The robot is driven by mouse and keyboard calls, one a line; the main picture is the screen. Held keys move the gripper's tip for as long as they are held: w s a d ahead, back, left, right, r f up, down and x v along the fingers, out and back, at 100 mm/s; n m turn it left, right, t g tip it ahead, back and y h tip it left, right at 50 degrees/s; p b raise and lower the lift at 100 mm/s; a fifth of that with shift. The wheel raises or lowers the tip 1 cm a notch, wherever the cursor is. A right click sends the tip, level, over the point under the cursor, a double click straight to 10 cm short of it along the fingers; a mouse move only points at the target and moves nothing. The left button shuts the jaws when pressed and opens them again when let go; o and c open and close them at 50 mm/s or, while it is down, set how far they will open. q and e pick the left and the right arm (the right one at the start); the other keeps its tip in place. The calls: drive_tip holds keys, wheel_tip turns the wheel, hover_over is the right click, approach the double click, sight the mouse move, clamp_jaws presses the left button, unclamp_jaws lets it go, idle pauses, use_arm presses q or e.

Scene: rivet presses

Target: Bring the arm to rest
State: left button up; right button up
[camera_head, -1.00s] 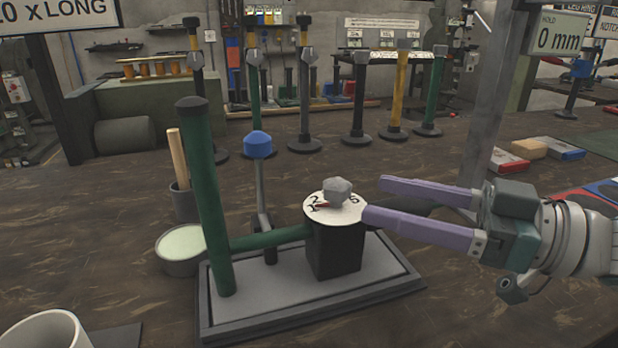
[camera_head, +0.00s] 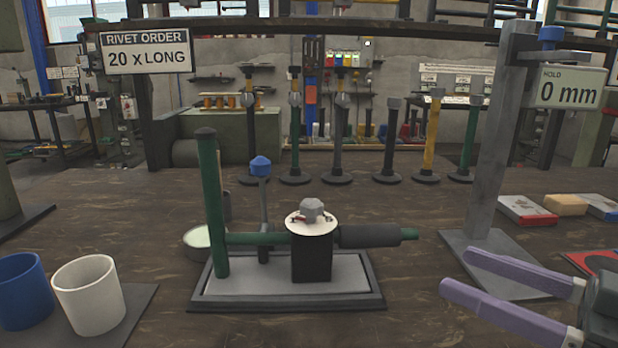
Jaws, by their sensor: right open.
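My right gripper (camera_head: 454,268) is at the lower right with its two purple fingers spread and nothing between them. It points left and is apart from the rivet press. The rivet press (camera_head: 372,279) stands in the middle of the bench on a grey base. It has a green upright post (camera_head: 211,205), a blue-capped lever (camera_head: 261,166) and a black block (camera_head: 312,259) topped by a white dial (camera_head: 309,226) with a grey knob (camera_head: 312,207). A dark and green bar (camera_head: 370,236) extends right from the block. My left gripper is not in view.
A white cup (camera_head: 90,297) and a blue cup (camera_head: 22,290) stand at the lower left. A grey post with a "HOLD 0 mm" sign (camera_head: 570,88) rises at the right. Red, tan and blue boxes (camera_head: 566,205) lie beyond it.

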drive_tip(key=s+a+r+m+h+p, duration=0.2)
drive_tip(key=a+r+m+h+p, duration=0.35)
drive_tip(key=h+p, duration=0.4)
drive_tip(key=s+d+r+m+g+h+p, duration=0.1)
drive_tip(key=s+d+r+g+p, duration=0.1)
drive_tip(key=s+r+g+p, duration=0.3)
drive_tip(key=s+d+r+g+h+p, duration=0.1)
drive_tip(key=s+d+p, duration=0.15)
drive_tip(key=s, duration=0.45)
drive_tip(key=s+d+r+m+g+h+p, duration=0.1)
drive_tip(key=s+r+g+p, duration=0.2)
drive_tip(key=s+p, duration=0.3)
use_arm(q)
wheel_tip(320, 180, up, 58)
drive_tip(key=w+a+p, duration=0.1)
drive_tip(key=p, duration=3.3)
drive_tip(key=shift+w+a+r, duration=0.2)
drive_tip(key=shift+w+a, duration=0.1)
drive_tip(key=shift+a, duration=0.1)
use_arm(e)
wheel_tip(320, 180, up, 34)
drive_tip(key=shift+s+r, duration=0.2)
drive_tip(key=shift+r, duration=0.05)
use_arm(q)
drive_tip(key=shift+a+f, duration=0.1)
use_arm(e)
drive_tip(key=shift+n, duration=0.25)
